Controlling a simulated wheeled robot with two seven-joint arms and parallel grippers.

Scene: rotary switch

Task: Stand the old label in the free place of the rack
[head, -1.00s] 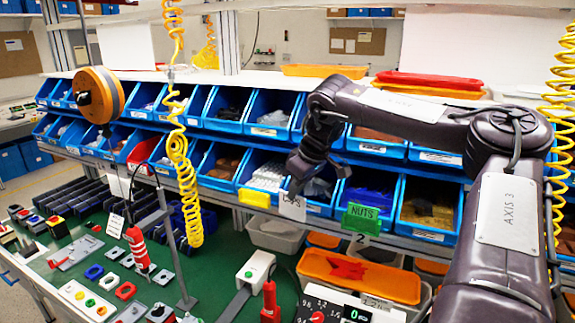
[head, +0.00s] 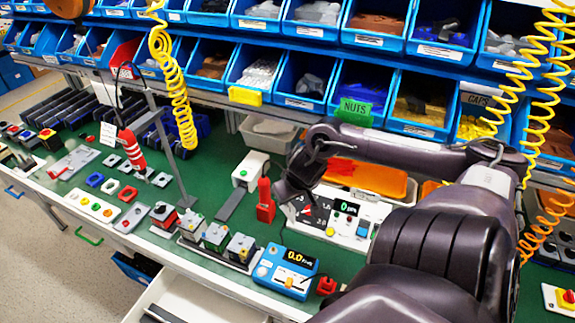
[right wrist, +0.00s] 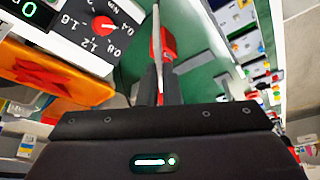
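The old label (right wrist: 157,45) shows edge-on as a thin white strip in the right wrist view. My right gripper (right wrist: 159,85) is shut on it. In the head view my right gripper (head: 287,192) hangs over the bench, left of the white dial box, and the label cannot be made out there. The yellow label (head: 245,96) and the green NUTS label (head: 355,112) are on the bin fronts. I cannot tell for sure which thing is the rack; a row of dark slotted holders (head: 75,190) stands at the back left. My left gripper is not in view.
The white dial box (head: 375,218) is close to my right gripper. A red part (head: 265,205) stands just left of it. A blue meter (head: 285,270) and several modules (head: 215,237) line the front edge. Some green bench top (head: 215,180) is bare.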

